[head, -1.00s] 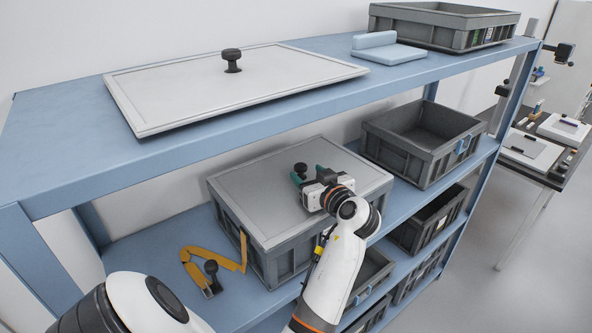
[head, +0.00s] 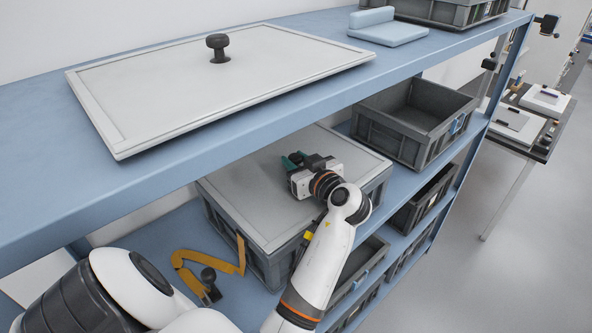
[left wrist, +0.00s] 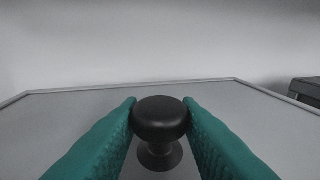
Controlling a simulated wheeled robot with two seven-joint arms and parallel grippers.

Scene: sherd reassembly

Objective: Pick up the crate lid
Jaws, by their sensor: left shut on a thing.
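The grey crate lid (head: 250,192) lies flat on a dark grey crate (head: 372,196) on the middle shelf. Its black knob (left wrist: 160,120) stands upright between the green fingers in the left wrist view. My left gripper (head: 293,160) is over the far part of the lid, shut on this knob. In the head view the knob is hidden by the gripper. I see no gap between lid and crate. My right gripper is not in view.
A similar lid with a black knob (head: 218,46) lies on the blue top shelf (head: 200,150), above the crate. An open crate (head: 412,120) stands to the right. A yellow folded thing (head: 208,262) lies left of the lidded crate. Light blue blocks (head: 386,30) lie on the top shelf.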

